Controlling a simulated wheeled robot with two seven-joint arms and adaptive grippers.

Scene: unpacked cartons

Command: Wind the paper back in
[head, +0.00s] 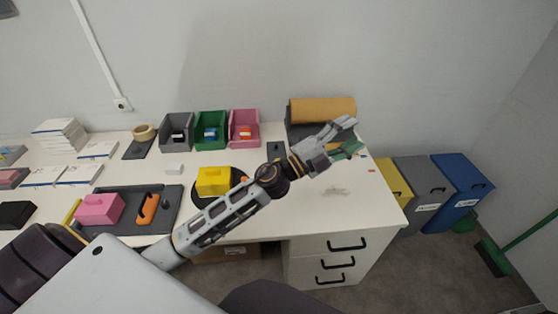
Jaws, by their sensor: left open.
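A brown paper roll (322,110) sits at the back right of the white table, in a dark holder (296,134). My left arm reaches across the table from the lower left. My left gripper (348,137) is open in front of the roll's right end, and nothing shows held in it. A green part (352,147) shows beside the fingers; I cannot tell what it belongs to. The gripper covers the holder's right front, so any paper hanging there is hidden. My right gripper is not in view.
Grey (176,132), green (211,130) and pink (244,128) bins stand left of the roll. A yellow block (213,180) sits behind my forearm. Waste bins (424,190) stand beyond the table's right edge.

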